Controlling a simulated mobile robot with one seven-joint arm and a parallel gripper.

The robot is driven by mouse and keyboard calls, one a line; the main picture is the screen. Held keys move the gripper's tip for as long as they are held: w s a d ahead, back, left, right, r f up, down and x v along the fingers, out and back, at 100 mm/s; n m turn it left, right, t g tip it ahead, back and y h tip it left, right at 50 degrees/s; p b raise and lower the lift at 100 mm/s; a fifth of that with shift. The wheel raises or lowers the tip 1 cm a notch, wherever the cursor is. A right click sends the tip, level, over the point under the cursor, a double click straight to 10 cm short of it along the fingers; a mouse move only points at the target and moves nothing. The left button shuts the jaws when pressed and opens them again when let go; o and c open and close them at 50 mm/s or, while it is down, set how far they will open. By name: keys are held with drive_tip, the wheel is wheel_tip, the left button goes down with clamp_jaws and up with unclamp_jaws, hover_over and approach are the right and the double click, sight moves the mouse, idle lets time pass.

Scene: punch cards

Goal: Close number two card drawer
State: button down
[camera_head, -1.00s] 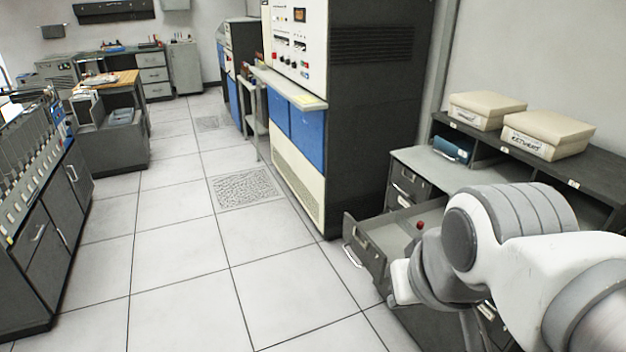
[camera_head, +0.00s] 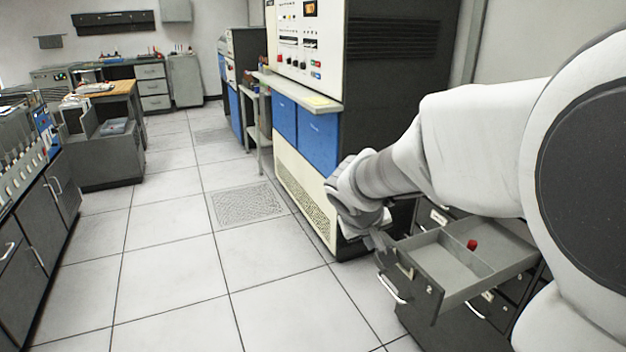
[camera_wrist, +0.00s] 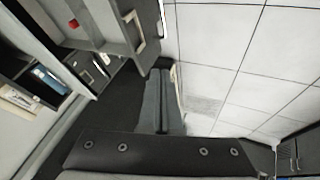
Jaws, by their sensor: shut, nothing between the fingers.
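The number two card drawer (camera_head: 415,283) stands pulled out of the dark cabinet at the lower right of the head view. A "2" and a metal handle are on its front, and a small red object (camera_head: 472,244) sits inside. My gripper (camera_head: 378,241) is by the drawer's far front corner; contact cannot be told. In the wrist view, the drawer (camera_wrist: 112,14) shows at the upper left with the red object (camera_wrist: 73,23). My gripper's fingers (camera_wrist: 159,74) are together, with nothing between them. My arm hides part of the cabinet.
A tall computer cabinet (camera_head: 395,110) with blue panels stands just beyond the drawer. Open tiled floor (camera_head: 180,300) lies to the left. Grey cabinets with machines (camera_head: 35,230) line the left side. Closed drawers surround the open one.

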drive_tip(key=w+d+f+n+b, duration=0.1)
drive_tip(key=w+d+f+b, duration=0.2)
drive_tip(key=w+f, duration=0.8)
drive_tip(key=shift+d+f, duration=1)
drive_tip(key=shift+f, duration=0.45)
drive_tip(key=shift+w+d, duration=0.1)
drive_tip(key=shift+d, duration=0.05)
